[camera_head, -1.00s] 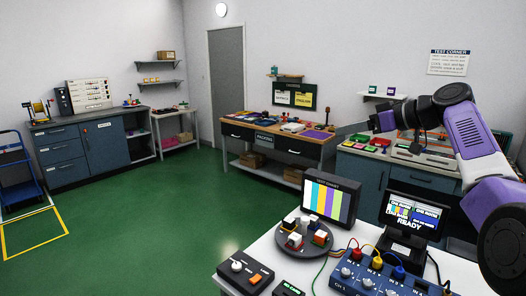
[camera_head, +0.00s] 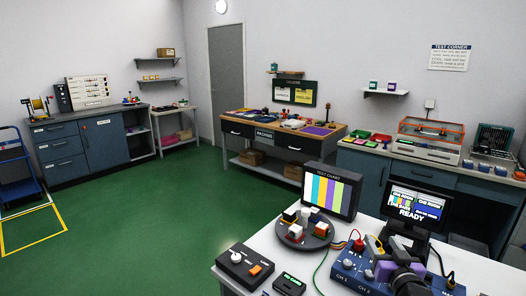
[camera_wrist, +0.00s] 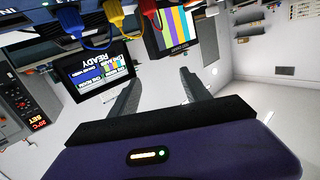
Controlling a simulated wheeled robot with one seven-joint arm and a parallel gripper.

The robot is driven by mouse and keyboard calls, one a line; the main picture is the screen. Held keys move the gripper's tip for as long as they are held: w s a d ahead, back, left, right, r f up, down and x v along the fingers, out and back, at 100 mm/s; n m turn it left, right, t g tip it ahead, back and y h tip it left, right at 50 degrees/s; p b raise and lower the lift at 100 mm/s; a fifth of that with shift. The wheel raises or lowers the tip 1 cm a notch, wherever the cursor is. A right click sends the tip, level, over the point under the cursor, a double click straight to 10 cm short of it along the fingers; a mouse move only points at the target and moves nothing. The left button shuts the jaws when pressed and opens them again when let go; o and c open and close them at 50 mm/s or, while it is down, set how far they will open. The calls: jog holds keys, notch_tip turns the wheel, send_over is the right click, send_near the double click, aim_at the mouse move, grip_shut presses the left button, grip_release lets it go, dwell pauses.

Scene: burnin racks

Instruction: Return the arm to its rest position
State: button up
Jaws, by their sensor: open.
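My gripper (camera_wrist: 160,88) shows in the wrist view with its two dark fingers apart and nothing between them. Its purple housing fills the bottom of that view. In the head view, a dark and purple part of my arm (camera_head: 405,274) shows low at the right, in front of the blue channel box (camera_head: 349,266). The fingertips cannot be made out there. In the wrist view, the READY screen (camera_wrist: 97,77) appears upside down left of the fingers, and the striped test chart monitor (camera_wrist: 177,27) lies beyond them.
The white bench (camera_head: 325,257) carries a round tray (camera_head: 303,241) with small blocks and a knob box (camera_head: 245,264). Plugged leads (camera_wrist: 118,14) stand close by in the wrist view.

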jog(key=shift+m+t+h, duration=0.3)
jog(key=shift+t+h, duration=0.3)
jog(key=shift+t, duration=0.1)
jog(key=s+a+f, duration=0.1)
jog(key=s+f, duration=0.1)
jog(key=s, duration=0.5)
jog(key=s+a+f+b, duration=0.1)
jog(key=s+a+f, duration=0.1)
jog(key=s, duration=0.5)
jog(key=s+a+f+b, duration=0.1)
jog(key=s+a+f, duration=0.1)
jog(key=s, duration=0.5)
jog(key=shift+s+f, duration=0.2)
jog(key=shift+f, duration=0.5)
jog(key=s+a+f+n+g+y+b, duration=0.1)
jog(key=s+a, duration=0.3)
jog(key=s, duration=1.3)
jog(key=s+a+f+n+g+y+b, duration=0.1)
jog(key=s+a+f+g+b, duration=0.1)
jog(key=s, duration=1.5)
jog(key=shift+s+a+f+g+y+b, duration=0.35)
jog(key=shift+a+f+b, duration=0.1)
jog(key=shift+a+b, duration=0.7)
jog(key=shift+d, duration=0.15)
